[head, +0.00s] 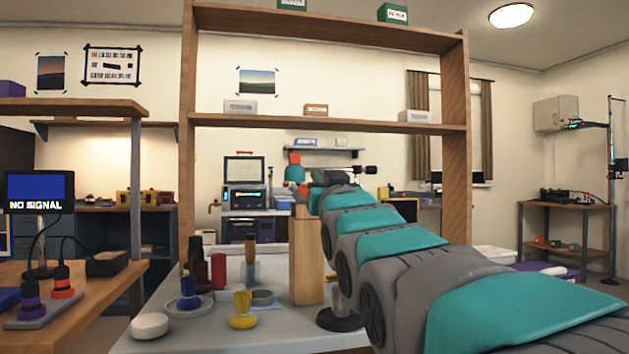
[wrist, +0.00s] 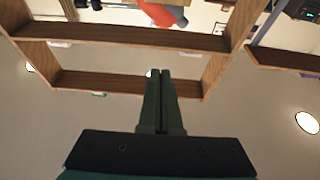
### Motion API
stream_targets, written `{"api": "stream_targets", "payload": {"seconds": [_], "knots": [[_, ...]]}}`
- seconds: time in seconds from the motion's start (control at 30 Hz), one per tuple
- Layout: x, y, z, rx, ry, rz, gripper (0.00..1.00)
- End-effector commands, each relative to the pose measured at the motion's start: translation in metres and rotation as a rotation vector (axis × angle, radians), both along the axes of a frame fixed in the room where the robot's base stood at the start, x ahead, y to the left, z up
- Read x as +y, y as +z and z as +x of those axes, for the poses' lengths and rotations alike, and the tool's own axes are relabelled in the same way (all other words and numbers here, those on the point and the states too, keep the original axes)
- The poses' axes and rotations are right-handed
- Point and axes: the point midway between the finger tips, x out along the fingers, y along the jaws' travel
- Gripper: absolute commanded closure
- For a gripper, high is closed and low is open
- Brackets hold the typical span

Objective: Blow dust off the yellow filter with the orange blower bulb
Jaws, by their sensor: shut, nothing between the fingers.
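My gripper (wrist: 160,73) is shut and empty in the wrist view, its two dark green fingers pressed together. In the head view my arm reaches up and away from the lower right, and the fingertips are hard to make out. A rounded orange-red shape (wrist: 163,13), likely the blower bulb, is cut by the top edge of the wrist view, apart from the fingers. An orange-red shape (head: 295,173) also shows by my arm's far end in the head view. A yellow piece with a round base (head: 242,312) stands on the grey bench; I cannot tell if it is the filter.
A wooden shelf frame (head: 455,140) rises around the bench (head: 300,325). A tall wooden block (head: 306,265) stands beside my arm. A blue piece (head: 188,290), a red cylinder (head: 219,271) and a white puck (head: 150,326) stand left. A monitor (head: 40,190) is at far left.

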Motion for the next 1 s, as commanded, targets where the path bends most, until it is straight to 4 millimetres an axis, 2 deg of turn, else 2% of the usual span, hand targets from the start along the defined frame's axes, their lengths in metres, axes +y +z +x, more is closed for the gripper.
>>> {"api": "stream_targets", "payload": {"seconds": [0.37,1.0], "knots": [[0.003,0.003,0.01,0.0,0.0,0.0,1.0],[0.021,0.027,0.073,-0.001,0.0,0.0,1.0]]}}
